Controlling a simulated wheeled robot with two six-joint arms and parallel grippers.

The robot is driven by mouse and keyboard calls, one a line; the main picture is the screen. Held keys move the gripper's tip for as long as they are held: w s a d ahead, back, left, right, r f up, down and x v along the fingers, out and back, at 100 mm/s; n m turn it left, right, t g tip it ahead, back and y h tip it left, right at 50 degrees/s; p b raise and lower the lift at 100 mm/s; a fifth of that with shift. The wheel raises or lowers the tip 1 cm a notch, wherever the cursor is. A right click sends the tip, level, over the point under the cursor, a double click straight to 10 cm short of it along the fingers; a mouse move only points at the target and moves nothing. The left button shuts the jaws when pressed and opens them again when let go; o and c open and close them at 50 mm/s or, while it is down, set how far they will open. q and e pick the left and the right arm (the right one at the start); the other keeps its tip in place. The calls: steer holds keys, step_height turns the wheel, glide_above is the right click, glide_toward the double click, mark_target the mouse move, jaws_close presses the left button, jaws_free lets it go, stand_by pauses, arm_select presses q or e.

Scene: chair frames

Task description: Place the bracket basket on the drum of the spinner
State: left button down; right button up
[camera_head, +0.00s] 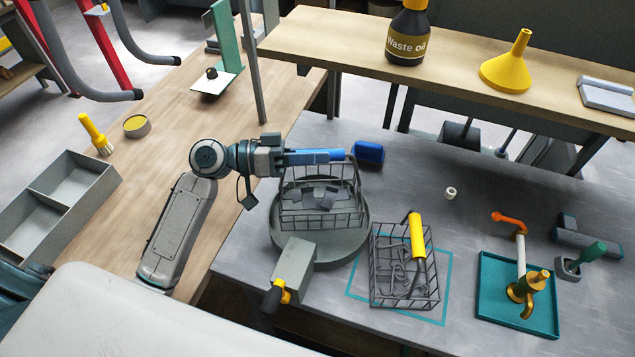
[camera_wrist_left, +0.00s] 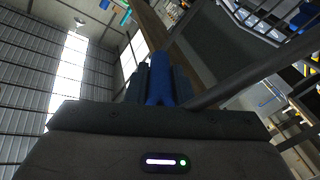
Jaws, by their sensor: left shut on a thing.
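The bracket basket (camera_head: 352,205) is a dark wire basket with a blue handle bar and several grey flat brackets inside. My left gripper (camera_head: 287,158) is shut on its blue handle. In the left wrist view the blue handle (camera_wrist_left: 158,78) stands between the fingers. The basket is upright over the round grey drum (camera_head: 335,257) of the spinner and overlaps it in the picture; I cannot tell whether its bottom touches the drum. The spinner's grey box (camera_head: 296,262) with a yellow and black crank (camera_head: 279,294) is at the front. My right gripper is not in view.
A second wire basket (camera_head: 376,285) with a yellow handle and hooks stands right of the drum on a teal-outlined square. A blue block (camera_head: 369,152) lies behind the drum. A teal tray (camera_head: 491,300) is further right. A shelf (camera_head: 340,40) runs along the back.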

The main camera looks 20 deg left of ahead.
mark_target(313, 188)
arm_select(q)
steer(key=shift+s+f, duration=0.15)
steer(key=shift+f, duration=0.8)
step_height(313, 188, down, 4)
steer(key=shift+f+p, duration=0.15)
steer(key=shift+p, duration=0.75)
steer(key=c, duration=1.7)
jaws_free()
steer(key=shift+f, duration=0.2)
steer(key=o, duration=0.4)
steer(key=shift+o, duration=0.2)
steer(key=shift+r, duration=0.1)
steer(key=shift+r, duration=0.1)
